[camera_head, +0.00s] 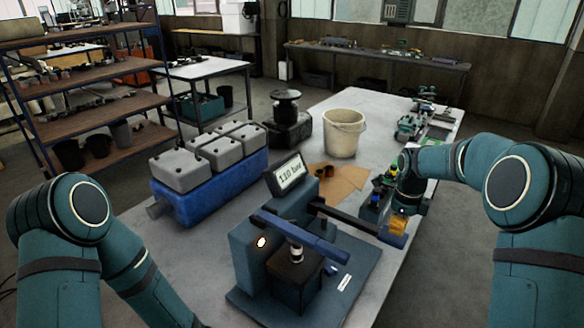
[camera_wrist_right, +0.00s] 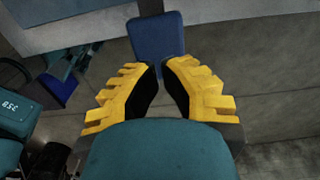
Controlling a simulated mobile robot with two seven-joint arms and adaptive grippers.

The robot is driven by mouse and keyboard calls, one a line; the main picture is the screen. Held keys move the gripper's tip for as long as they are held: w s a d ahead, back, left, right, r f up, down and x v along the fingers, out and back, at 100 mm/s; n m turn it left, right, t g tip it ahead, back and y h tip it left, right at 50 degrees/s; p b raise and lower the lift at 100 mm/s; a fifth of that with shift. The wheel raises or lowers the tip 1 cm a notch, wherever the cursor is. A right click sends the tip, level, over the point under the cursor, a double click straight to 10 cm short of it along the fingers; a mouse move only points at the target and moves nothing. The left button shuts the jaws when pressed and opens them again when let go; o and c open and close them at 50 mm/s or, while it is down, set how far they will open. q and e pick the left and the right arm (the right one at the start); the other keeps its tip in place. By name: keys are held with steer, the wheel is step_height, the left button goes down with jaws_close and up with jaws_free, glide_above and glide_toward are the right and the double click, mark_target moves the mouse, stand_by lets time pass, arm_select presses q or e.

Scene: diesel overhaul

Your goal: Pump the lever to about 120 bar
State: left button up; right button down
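The hand-pump test stand (camera_head: 300,262) stands on the near part of the bench, and its tilted display (camera_head: 289,174) reads 110 bar. The pump lever (camera_head: 345,216) is a dark bar that reaches right and slopes down to a blue end pad (camera_head: 393,239). My right gripper (camera_head: 398,224) is directly over that pad, yellow fingers pointing down. In the right wrist view its fingertips (camera_wrist_right: 161,68) nearly meet, and the blue pad (camera_wrist_right: 157,35) lies just beyond them, wider than the gap. I cannot tell whether they touch. My left gripper is out of view.
A blue engine block (camera_head: 215,192) with grey covers stands on the left of the bench. A cream bucket (camera_head: 343,134), brown cardboard (camera_head: 347,176) and a black jar-like part (camera_head: 287,108) stand behind the pump. Small parts line the right edge. The front left bench top is clear.

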steer(key=shift+r+p, duration=0.85)
steer(key=shift+r, duration=0.4)
steer(key=shift+r+p, duration=0.3)
steer(key=shift+r, duration=0.45)
